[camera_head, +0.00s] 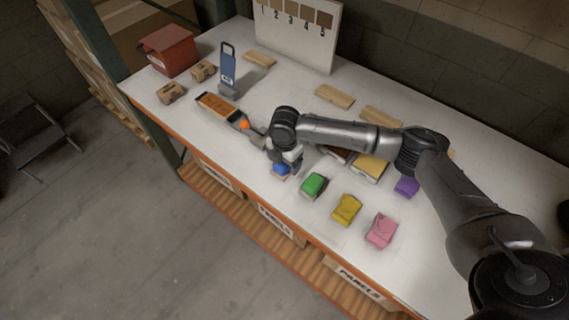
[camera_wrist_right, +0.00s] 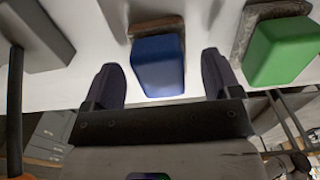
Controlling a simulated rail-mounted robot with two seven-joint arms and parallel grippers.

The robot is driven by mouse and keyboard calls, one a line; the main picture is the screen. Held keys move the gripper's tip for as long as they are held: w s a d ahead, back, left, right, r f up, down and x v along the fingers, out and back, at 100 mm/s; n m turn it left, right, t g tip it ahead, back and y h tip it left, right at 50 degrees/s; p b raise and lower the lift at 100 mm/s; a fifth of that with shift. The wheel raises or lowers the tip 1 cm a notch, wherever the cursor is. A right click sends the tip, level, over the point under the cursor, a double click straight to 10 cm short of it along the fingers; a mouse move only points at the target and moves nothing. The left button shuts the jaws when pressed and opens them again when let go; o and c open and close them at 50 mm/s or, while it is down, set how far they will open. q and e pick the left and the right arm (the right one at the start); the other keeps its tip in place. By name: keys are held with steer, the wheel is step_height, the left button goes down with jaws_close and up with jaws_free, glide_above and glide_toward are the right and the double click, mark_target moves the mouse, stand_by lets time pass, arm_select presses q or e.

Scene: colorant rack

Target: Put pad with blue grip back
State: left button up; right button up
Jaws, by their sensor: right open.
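The pad with blue grip (camera_head: 281,169) is near the table's front edge, partly covered by my right gripper. In the right wrist view its blue block (camera_wrist_right: 158,66) sits on a greyish-brown pad base. My right gripper (camera_wrist_right: 160,84) is open, with one finger on each side of the blue block and a gap visible on both sides. In the head view my right gripper (camera_head: 287,160) is right over the pad. My left gripper is not in view.
Pads with green (camera_head: 313,184), yellow (camera_head: 347,209), pink (camera_head: 381,231) and purple (camera_head: 407,187) grips lie to the right. A blue-panelled stand (camera_head: 228,68) and numbered board (camera_head: 325,55) stand behind.

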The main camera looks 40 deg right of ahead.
step_height(320, 180, up, 9)
steer(key=shift+f+p, duration=0.2)
steer(key=shift+p, duration=0.25)
steer(key=shift+r, duration=0.55)
